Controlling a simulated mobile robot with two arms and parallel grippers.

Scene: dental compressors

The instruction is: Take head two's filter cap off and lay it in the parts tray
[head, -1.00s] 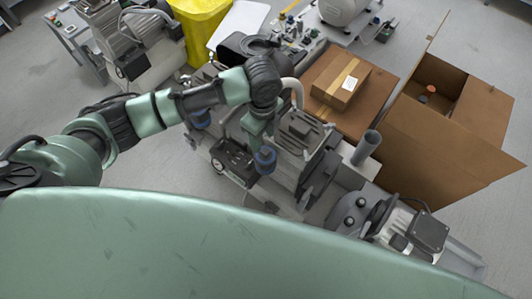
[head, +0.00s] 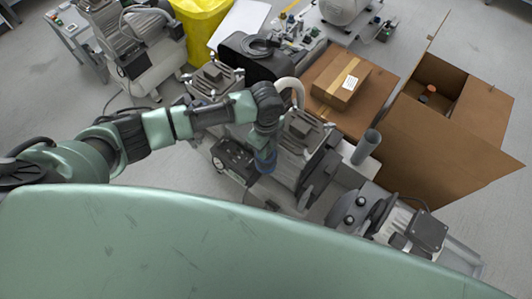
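My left arm reaches in from the left over the compressor (head: 300,145) in the middle of the head view. My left gripper (head: 265,149) points down at a blue filter cap (head: 265,163) beside a finned head. The fingers are too small and dark to tell whether they are open or closed around the cap. I cannot read any label that says which head this is. I cannot clearly pick out the parts tray. My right gripper is not in view.
A closed carton (head: 347,82) lies on a larger box behind the compressor. A tall open cardboard box (head: 420,160) stands at right. A yellow bin (head: 203,25) and a black container (head: 238,58) are at the back. A grey upright cylinder (head: 366,146) stands right of the heads.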

